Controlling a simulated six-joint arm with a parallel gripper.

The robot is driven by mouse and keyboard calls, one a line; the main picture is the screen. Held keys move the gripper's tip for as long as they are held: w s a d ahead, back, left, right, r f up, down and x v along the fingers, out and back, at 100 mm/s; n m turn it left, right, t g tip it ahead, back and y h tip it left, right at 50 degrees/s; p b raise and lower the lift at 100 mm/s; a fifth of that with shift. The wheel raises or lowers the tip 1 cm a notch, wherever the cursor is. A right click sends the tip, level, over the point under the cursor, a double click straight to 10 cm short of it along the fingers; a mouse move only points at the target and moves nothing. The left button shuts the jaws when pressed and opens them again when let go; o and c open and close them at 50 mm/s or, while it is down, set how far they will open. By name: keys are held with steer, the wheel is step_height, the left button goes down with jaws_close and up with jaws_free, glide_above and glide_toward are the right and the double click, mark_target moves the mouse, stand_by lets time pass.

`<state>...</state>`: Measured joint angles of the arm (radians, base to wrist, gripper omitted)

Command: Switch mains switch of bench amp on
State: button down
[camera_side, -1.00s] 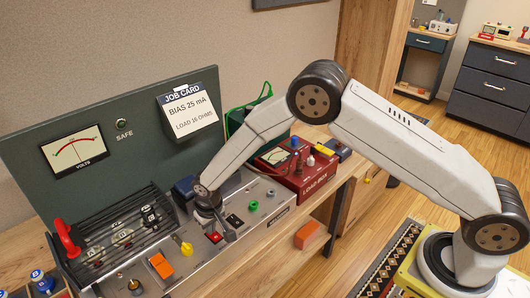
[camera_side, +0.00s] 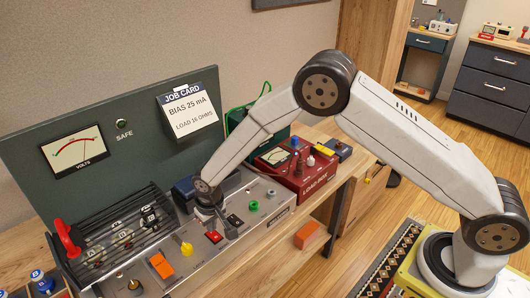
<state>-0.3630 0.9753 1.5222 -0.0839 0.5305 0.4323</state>
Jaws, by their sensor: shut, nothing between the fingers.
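The bench amp (camera_side: 196,262) is a grey chassis with caged valves at its left and a control panel along its front. I cannot read which is the mains switch. A red lever (camera_side: 67,239) stands upright at the amp's far left.
A yellow knob (camera_side: 186,248), an orange part (camera_side: 160,265) and a green knob (camera_side: 254,206) stick up from the panel. A red load box (camera_side: 300,173) stands to the right. The volts meter (camera_side: 73,151) and job card (camera_side: 190,107) are behind. An orange block (camera_side: 307,235) is at the bench's front.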

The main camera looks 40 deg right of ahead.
step_height(320, 180, up, 13)
steer(key=w, duration=0.1)
steer(key=shift+w+f, duration=0.2)
steer(key=shift+w, duration=0.05)
steer(key=shift+d, duration=0.1)
stand_by(0.4)
steer(key=s+d+r, duration=0.1)
steer(key=s+d, duration=0.8)
steer(key=s, duration=0.2)
steer(key=s+d+r+t, duration=0.1)
steer(key=s+d, duration=0.7)
steer(key=s, duration=0.4)
steer(key=shift+d+r, duration=0.3)
steer(key=shift+d, duration=0.1)
